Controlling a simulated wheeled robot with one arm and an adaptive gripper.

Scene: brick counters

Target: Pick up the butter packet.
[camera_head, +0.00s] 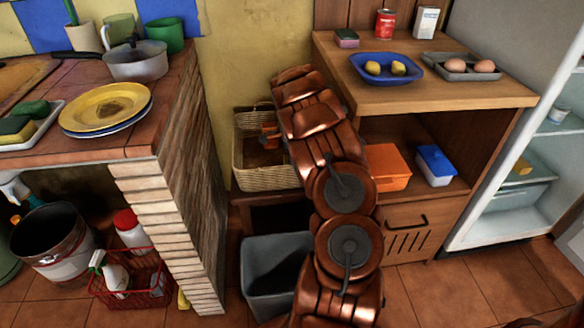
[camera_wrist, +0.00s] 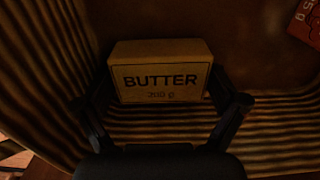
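In the wrist view, the butter packet (camera_wrist: 163,76) is a yellow-brown block with dark "BUTTER" lettering, sitting in a ribbed wicker basket (camera_wrist: 265,125). My gripper (camera_wrist: 163,92) has its dark fingers spread, one on each side of the packet. It looks open; any contact with the packet's sides is too dark to make out. In the head view, the wicker basket (camera_head: 262,176) stands in the gap between the counters. My arm covers its right part, and my gripper and the butter packet cannot be made out there.
A red packet (camera_wrist: 304,22) lies at the upper right of the wrist view. In the head view, the brick counter (camera_head: 190,190) is left of the basket and the wooden cabinet (camera_head: 440,95) right of it. A grey bin (camera_head: 270,270) stands below in front.

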